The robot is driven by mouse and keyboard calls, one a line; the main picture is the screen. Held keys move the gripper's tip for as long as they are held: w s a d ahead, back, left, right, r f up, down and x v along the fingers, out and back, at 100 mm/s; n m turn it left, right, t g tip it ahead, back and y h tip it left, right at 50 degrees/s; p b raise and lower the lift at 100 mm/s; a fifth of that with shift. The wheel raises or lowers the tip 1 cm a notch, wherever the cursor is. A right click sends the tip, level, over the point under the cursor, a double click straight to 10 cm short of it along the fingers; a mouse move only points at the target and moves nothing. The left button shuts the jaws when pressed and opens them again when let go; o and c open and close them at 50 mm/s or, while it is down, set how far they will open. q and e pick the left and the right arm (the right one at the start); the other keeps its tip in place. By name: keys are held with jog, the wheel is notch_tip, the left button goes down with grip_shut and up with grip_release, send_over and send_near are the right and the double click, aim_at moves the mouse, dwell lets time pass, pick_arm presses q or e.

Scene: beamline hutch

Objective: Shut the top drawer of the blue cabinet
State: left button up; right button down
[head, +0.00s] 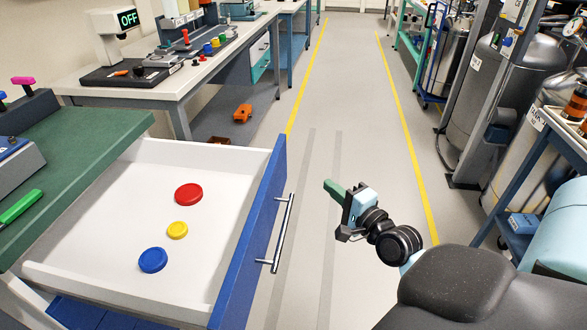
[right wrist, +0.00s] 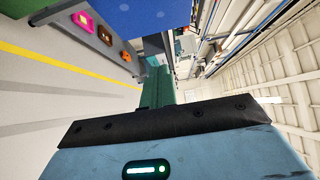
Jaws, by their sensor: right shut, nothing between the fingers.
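The blue cabinet's top drawer (head: 251,240) is pulled far out, its blue front facing right. A silver bar handle (head: 282,235) is on that front. Inside the white drawer lie a red disc (head: 188,194), a yellow disc (head: 177,230) and a blue disc (head: 152,260). My right gripper (head: 332,188) is to the right of the drawer front, apart from the handle, with its green fingers shut and empty. The fingers also show in the right wrist view (right wrist: 158,82). My left gripper is not in view.
A green worktop (head: 85,150) with a green-handled tool (head: 20,207) is above the cabinet at left. A workbench (head: 165,85) stands behind, with an orange object (head: 243,113) on the floor. Tanks and a blue cart (head: 522,222) line the right. The aisle floor between is clear.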

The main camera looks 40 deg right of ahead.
send_near(285, 161)
jog(key=w+d, duration=0.3)
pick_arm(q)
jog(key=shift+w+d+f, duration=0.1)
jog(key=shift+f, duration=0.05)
pick_arm(e)
jog(key=shift+w+a, duration=1.15)
jog(key=shift+w, duration=0.35)
jog(key=shift+w+a, duration=0.1)
